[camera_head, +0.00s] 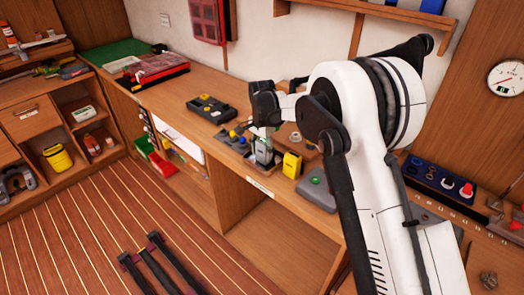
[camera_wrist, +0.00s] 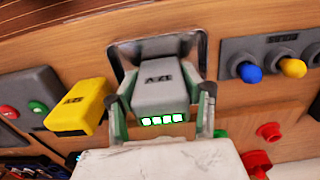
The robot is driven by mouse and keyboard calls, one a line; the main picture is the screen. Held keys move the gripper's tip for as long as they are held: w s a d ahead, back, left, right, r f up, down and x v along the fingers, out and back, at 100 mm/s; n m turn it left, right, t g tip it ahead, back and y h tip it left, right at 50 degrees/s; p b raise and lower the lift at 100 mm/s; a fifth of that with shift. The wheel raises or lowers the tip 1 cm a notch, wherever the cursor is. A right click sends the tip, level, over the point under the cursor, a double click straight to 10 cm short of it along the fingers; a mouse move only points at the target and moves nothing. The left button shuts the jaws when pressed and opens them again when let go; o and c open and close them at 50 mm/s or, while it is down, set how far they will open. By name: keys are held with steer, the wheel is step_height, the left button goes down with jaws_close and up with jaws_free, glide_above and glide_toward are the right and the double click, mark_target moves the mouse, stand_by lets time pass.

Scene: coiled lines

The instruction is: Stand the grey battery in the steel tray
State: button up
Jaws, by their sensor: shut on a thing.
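The grey battery (camera_wrist: 163,88) has a dark label and a row of lit green lamps. My gripper (camera_wrist: 165,108) is shut on it, with one finger on each side. In the wrist view its far end lies within the outline of the steel tray (camera_wrist: 122,50), a shallow tray with a shiny rim. I cannot tell whether the battery touches the tray floor. In the head view the battery (camera_head: 264,152) looks roughly upright below my gripper (camera_head: 263,135), at the bench front, and hides much of the tray.
A yellow battery (camera_head: 292,165) stands close beside the grey one. A grey panel with blue and yellow knobs (camera_wrist: 270,62) lies on the tray's other side. A grey box with a green button (camera_head: 317,188) is further right. A dark device (camera_head: 211,109) lies further back along the bench.

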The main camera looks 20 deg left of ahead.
steer(key=shift+f, duration=0.2)
steer(key=o, duration=1.4)
steer(key=shift+r, duration=0.1)
step_height(320, 180, up, 12)
steer(key=shift+r+b, duration=0.1)
steer(key=shift+b, duration=0.35)
